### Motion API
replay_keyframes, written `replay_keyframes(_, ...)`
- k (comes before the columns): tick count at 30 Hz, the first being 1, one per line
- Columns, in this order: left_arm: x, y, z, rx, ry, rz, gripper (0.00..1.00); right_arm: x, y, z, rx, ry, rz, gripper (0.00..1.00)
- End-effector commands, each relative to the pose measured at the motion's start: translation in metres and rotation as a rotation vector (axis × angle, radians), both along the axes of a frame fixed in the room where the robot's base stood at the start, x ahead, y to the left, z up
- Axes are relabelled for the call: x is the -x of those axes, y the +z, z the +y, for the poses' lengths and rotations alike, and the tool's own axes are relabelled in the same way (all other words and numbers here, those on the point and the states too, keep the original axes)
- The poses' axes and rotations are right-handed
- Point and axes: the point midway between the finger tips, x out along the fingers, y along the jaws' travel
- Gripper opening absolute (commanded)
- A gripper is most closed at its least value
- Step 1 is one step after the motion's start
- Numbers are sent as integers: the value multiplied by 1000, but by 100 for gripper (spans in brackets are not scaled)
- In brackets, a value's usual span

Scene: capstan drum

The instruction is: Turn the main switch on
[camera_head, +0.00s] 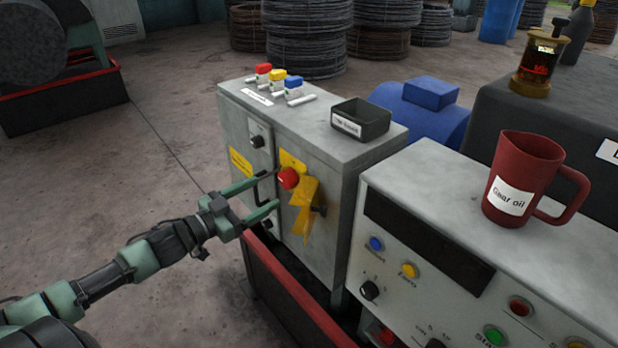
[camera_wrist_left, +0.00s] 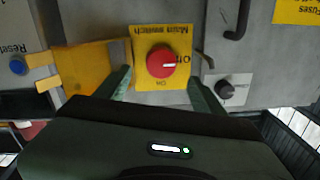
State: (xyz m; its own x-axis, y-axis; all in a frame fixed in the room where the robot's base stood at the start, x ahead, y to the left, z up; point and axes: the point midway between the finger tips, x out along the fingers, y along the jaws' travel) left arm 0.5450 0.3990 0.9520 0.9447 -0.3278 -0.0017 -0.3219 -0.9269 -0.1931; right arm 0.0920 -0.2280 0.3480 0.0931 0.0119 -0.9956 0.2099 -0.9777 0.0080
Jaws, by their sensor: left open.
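The main switch is a round red knob (camera_head: 289,178) on a yellow plate on the grey cabinet's front. In the left wrist view the knob (camera_wrist_left: 161,61) shows upside down, with "On" below it and what looks like "Off" at its right; a pale mark sits on the knob's right side. My left gripper (camera_head: 266,194) is open in front of the cabinet, pointing at the knob. In the left wrist view its fingers (camera_wrist_left: 160,82) stand either side of the knob's lower area, with nothing between them. Contact with the knob cannot be told. My right gripper is out of view.
A yellow flap (camera_head: 303,207) stands beside the knob. A black knob (camera_wrist_left: 224,89) and a dark handle (camera_wrist_left: 233,30) are near it. A red-edged trough (camera_head: 300,290) runs below. A control panel (camera_head: 395,255) with a gear oil jug (camera_head: 522,170) is at right.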

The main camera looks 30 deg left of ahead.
Motion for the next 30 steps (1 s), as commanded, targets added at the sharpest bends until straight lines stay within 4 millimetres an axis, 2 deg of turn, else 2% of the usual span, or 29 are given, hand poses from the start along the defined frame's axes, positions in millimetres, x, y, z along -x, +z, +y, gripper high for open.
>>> replay_keyframes(9,-32,2,-10,0,3,-3,69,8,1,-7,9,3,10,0)
replay_keyframes(18,-64,0,-21,-1,3,-1,69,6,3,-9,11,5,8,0)
replay_keyframes(30,-72,-1,-24,-1,4,2,69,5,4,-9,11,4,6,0)
